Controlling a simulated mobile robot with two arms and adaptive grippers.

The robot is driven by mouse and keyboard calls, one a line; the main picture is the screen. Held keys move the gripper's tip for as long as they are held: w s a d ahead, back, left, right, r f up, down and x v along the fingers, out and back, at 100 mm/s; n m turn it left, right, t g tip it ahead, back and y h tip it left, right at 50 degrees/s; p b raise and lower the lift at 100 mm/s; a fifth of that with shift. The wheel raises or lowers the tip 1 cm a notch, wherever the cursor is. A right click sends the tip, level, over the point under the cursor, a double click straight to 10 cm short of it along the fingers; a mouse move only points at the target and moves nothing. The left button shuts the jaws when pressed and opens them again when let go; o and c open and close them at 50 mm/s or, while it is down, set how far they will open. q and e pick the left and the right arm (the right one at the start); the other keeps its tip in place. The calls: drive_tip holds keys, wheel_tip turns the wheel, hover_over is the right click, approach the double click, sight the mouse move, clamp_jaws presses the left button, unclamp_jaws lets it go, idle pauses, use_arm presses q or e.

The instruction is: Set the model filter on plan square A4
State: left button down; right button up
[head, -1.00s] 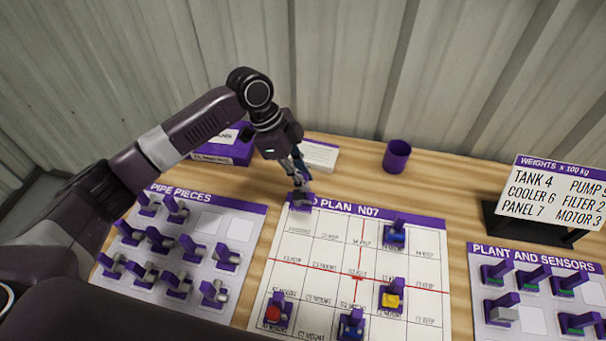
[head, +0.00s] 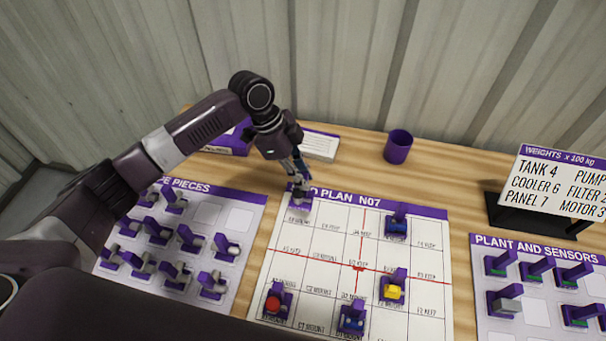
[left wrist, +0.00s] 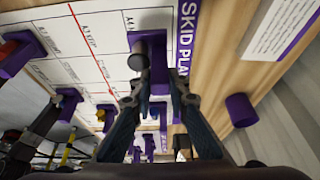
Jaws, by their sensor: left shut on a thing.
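My left gripper (head: 298,178) is at the top left corner of the white skid plan (head: 325,238), fingers pointing down. It is shut on a piece with a purple grip (left wrist: 158,72) and a dark grey cylinder (left wrist: 138,60), taken to be the model filter. In the head view the held piece (head: 299,199) is small and partly covered by the fingers. In the left wrist view it is over the square whose label starts with A4 (left wrist: 130,20). Whether its base touches the plan I cannot tell. My right gripper is not in view.
The plan also holds a red-topped piece (head: 274,303), a yellow piece (head: 393,289) and two blue pieces (head: 396,226) (head: 352,319). The pipe pieces board (head: 236,218) lies left, the plant and sensors board (head: 535,312) right. A purple cup (head: 398,147) stands behind.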

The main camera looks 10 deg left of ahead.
use_arm(q)
drive_tip(key=shift+f+b, duration=0.6)
drive_tip(key=shift+f, duration=1.2)
drive_tip(key=shift+r, duration=0.1)
drive_tip(key=shift+p, duration=0.35)
drive_tip(key=shift+f+b, duration=0.35)
drive_tip(key=shift+f, duration=0.4)
drive_tip(key=c, duration=1.8)
unclamp_jaws()
drive_tip(key=shift+o, duration=0.2)
